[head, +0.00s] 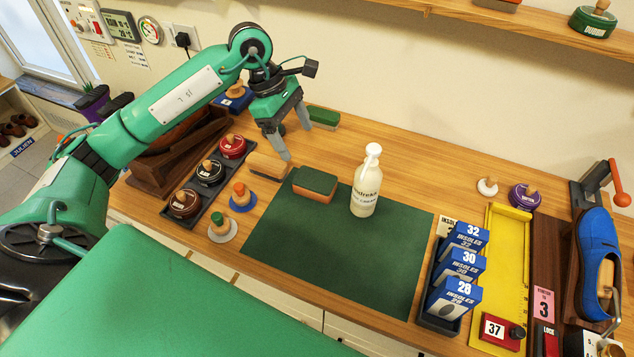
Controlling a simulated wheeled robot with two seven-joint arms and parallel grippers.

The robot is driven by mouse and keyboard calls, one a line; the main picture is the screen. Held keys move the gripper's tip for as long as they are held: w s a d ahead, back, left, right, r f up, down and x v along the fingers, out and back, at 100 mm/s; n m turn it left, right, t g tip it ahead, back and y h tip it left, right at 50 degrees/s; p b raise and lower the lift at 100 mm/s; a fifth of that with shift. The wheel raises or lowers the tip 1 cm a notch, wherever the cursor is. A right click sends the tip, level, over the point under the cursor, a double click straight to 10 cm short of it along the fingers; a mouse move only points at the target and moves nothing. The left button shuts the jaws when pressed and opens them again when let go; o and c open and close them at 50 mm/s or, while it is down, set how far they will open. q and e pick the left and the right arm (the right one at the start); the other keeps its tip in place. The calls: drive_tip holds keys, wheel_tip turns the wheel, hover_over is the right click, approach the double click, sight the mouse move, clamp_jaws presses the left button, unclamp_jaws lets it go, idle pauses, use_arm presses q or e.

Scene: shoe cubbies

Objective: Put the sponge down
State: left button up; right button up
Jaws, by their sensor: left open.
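The sponge (315,184), orange with a dark green top, lies flat on the back left part of the green mat (320,250). My left gripper (295,144) is open and empty, behind the sponge and a little to its left, apart from it. Its fingers point down toward the table. A wooden block-shaped brush (269,166) lies left of the sponge. My right gripper is out of the frame.
A white bottle (366,183) stands on the mat right of the sponge. A green block (323,117) lies behind. Polish tins (210,172) fill a tray at left. Insole boxes (463,260) stand at right. The mat's front is clear.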

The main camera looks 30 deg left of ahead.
use_arm(q)
drive_tip(key=p, duration=0.2)
hover_over(314, 178)
drive_tip(key=a, duration=0.2)
drive_tip(key=f, duration=0.7)
drive_tip(key=shift+d, duration=0.25)
drive_tip(key=shift+d+f, duration=0.1)
drive_tip(key=shift+f, duration=0.25)
drive_tip(key=shift+s+d+f, duration=0.1)
drive_tip(key=shift+d+f, duration=0.05)
drive_tip(key=shift+f, duration=0.35)
drive_tip(key=p+x, duration=0.1)
drive_tip(key=x, duration=0.2)
drive_tip(key=shift+f+p, duration=0.25)
drive_tip(key=shift+p, duration=0.05)
drive_tip(key=shift+f, duration=0.3)
drive_tip(key=shift+d+f, duration=0.1)
drive_tip(key=shift+f, duration=0.05)
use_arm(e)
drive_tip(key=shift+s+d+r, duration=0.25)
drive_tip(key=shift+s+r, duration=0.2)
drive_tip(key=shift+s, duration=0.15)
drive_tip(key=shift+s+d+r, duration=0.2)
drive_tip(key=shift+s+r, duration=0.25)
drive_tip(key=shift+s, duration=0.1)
